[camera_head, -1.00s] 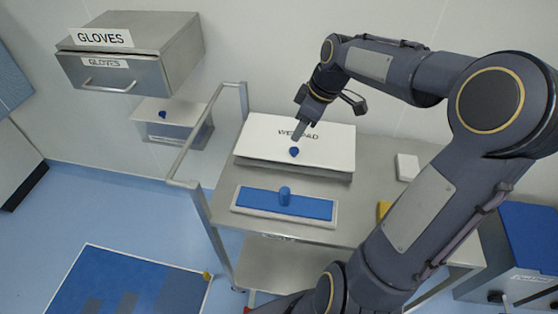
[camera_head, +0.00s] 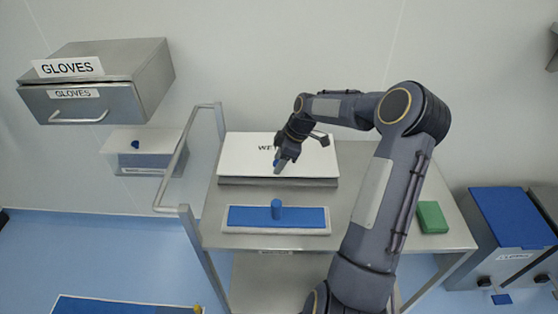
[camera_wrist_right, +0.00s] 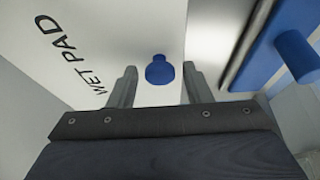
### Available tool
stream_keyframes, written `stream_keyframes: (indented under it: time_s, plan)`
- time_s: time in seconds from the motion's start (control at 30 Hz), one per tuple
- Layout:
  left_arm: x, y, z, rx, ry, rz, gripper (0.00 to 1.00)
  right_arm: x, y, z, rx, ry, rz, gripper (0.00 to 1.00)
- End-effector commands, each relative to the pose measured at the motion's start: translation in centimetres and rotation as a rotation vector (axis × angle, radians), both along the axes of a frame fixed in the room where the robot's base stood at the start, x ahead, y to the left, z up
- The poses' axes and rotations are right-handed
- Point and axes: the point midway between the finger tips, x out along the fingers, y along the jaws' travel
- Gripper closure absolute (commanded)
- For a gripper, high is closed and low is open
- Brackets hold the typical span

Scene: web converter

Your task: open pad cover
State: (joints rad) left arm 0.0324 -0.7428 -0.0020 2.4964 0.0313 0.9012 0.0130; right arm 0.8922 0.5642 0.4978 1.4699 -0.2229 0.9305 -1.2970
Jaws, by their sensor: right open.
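The white pad cover (camera_head: 240,155), lettered "WET PAD", lies closed on its shallow metal box on the cart. It also fills much of the right wrist view (camera_wrist_right: 110,35). A blue knob (camera_wrist_right: 159,70) stands near the cover's front edge. In the right wrist view my right gripper (camera_wrist_right: 156,78) is open, with one finger on each side of the knob. I cannot tell whether the fingers touch it. In the head view the gripper (camera_head: 279,168) reaches down over the cover and partly hides the knob and the lettering. My left gripper is not in view.
A blue flat pad with an upright blue handle (camera_head: 277,209) lies on the cart (camera_head: 213,230) in front of the box. A green block (camera_head: 432,217) lies at the cart's right. A glove box (camera_head: 110,80) hangs at left. A blue-lidded bin (camera_head: 512,217) stands at right.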

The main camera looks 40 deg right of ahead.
Motion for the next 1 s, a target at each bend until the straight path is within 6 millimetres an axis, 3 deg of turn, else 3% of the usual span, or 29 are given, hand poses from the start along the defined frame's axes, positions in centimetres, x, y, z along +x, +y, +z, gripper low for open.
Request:
stream_keyframes:
  time_s: [0.3,0.67,1.0]
  plan:
    - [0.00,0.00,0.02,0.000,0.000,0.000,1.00,0.09,0.14,-0.40,0.000,0.000,-0.001,0.55]
    - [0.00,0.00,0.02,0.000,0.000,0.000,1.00,0.09,0.14,-0.37,0.000,0.000,-0.001,1.00]
    - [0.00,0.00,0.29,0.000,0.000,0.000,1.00,0.18,0.05,0.17,-0.001,-0.001,0.000,1.00]
